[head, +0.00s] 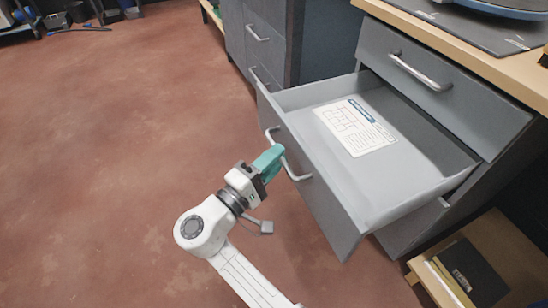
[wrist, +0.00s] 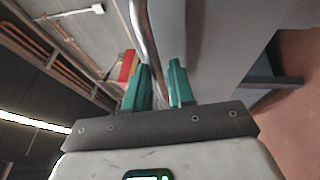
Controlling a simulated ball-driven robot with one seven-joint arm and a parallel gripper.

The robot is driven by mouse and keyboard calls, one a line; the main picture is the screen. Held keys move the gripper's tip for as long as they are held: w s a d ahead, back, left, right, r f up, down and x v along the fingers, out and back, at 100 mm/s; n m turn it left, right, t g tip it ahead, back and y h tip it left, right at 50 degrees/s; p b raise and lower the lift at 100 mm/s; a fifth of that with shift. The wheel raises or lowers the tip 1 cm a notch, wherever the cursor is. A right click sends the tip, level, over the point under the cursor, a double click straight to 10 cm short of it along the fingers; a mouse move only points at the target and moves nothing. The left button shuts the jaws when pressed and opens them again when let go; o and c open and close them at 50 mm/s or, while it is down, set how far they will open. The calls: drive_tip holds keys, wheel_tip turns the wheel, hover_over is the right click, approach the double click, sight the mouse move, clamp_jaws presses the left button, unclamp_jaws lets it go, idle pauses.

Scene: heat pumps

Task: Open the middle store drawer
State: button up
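The middle store drawer (head: 318,178) is grey and stands pulled far out of its cabinet, below a closed top drawer (head: 430,92). A white printed sheet (head: 355,127) lies on its floor. Its silver bar handle (head: 298,174) is on the drawer front and also shows in the wrist view (wrist: 148,40). My gripper (head: 270,160) has teal fingers and is at the handle. In the wrist view the handle bar runs between the two fingers (wrist: 163,88), which look closed around it. The exact finger contact is partly hidden.
A wooden worktop (head: 500,55) lies above the drawers. Another grey drawer cabinet (head: 262,45) stands to the left. A low wooden shelf (head: 505,245) with a dark box (head: 470,272) is at the lower right. The red-brown floor (head: 120,150) at left is clear.

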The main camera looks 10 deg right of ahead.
drive_tip(key=shift+o, duration=1.2)
drive_tip(key=shift+a, duration=0.1)
drive_tip(key=p+v, duration=0.2)
drive_tip(key=v, duration=0.8)
drive_tip(key=shift+s+a, duration=0.2)
drive_tip(key=shift+f, duration=0.1)
